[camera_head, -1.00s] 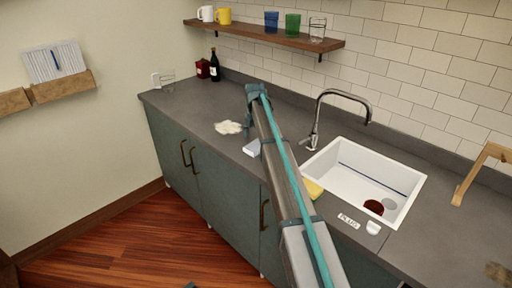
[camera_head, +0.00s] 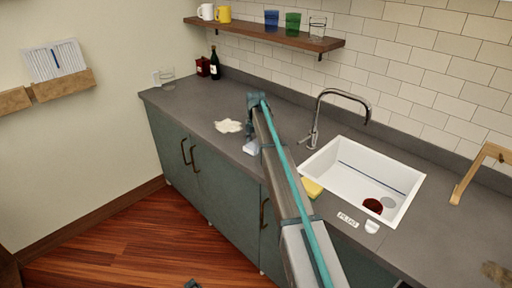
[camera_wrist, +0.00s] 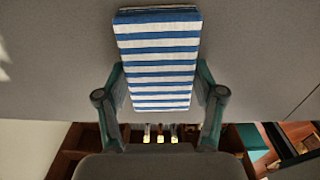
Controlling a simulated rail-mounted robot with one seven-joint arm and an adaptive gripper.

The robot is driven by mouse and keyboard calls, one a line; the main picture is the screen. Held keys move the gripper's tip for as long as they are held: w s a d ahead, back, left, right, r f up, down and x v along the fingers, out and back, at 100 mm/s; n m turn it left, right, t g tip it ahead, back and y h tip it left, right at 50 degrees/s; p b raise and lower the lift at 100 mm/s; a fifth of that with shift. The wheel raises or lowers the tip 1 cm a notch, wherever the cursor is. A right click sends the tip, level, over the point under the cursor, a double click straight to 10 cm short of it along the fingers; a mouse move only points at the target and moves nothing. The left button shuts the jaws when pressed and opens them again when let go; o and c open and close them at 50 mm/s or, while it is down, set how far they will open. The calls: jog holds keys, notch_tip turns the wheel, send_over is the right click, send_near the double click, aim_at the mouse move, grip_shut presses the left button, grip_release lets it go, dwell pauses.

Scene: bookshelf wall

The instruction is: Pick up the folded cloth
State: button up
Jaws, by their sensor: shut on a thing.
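The folded cloth (camera_wrist: 158,60) has blue and white stripes and fills the space between my fingers in the wrist view. In the head view the cloth (camera_head: 250,148) is a small pale shape near the counter's front edge, partly covered by my arm. My gripper (camera_wrist: 160,88) is shut on the cloth, one finger against each long side. In the head view my gripper (camera_head: 252,137) points down at the cloth. I cannot tell whether the cloth still touches the counter.
The grey counter (camera_head: 190,105) has a white spill-like patch (camera_head: 228,126) left of the cloth. A white sink (camera_head: 345,175) with a tap (camera_head: 318,110) lies to the right, with a yellow sponge (camera_head: 312,188) at its near corner. A shelf (camera_head: 270,36) with cups hangs above.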

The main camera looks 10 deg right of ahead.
jog(key=shift+r, duration=0.7)
jog(key=s+d+r+b, duration=0.2)
jog(key=s+r+b, duration=0.3)
jog(key=s+r, duration=0.6)
jog(key=s, duration=0.2)
jog(key=shift+s+d+r, duration=0.3)
jog(key=shift+s, duration=0.1)
jog(key=o, duration=0.4)
jog(key=c, duration=0.3)
jog(key=shift+r, duration=0.15)
jog(key=shift+a+p, duration=0.1)
jog(key=shift+p, duration=0.35)
